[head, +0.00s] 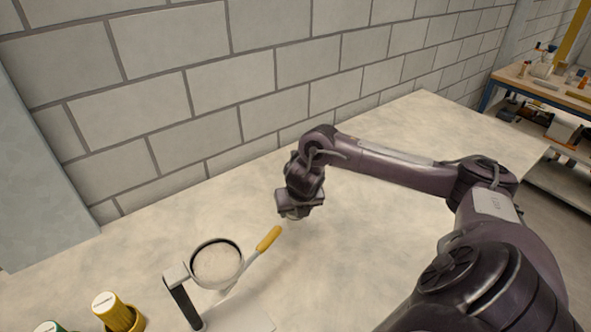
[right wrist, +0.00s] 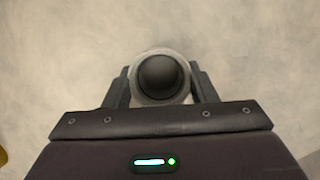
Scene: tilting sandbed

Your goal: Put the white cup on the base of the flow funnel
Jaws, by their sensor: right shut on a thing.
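The flow funnel (head: 217,264) is a round grey-rimmed bowl on a stand at the bottom left of the head view. Its inside looks pale and sandy. Its flat white base (head: 243,318) lies below, partly hidden by the bowl and cut by the frame edge. My right gripper (head: 296,210) points down to the right of and behind the funnel. It is shut on the white cup (right wrist: 135,88), whose pale rim and dark inside show between the fingers in the right wrist view. In the head view the gripper mostly hides the cup. My left gripper is not in view.
A tool with a yellow handle (head: 268,238) lies between the funnel and my right gripper. A block wall (head: 220,80) closes the back.

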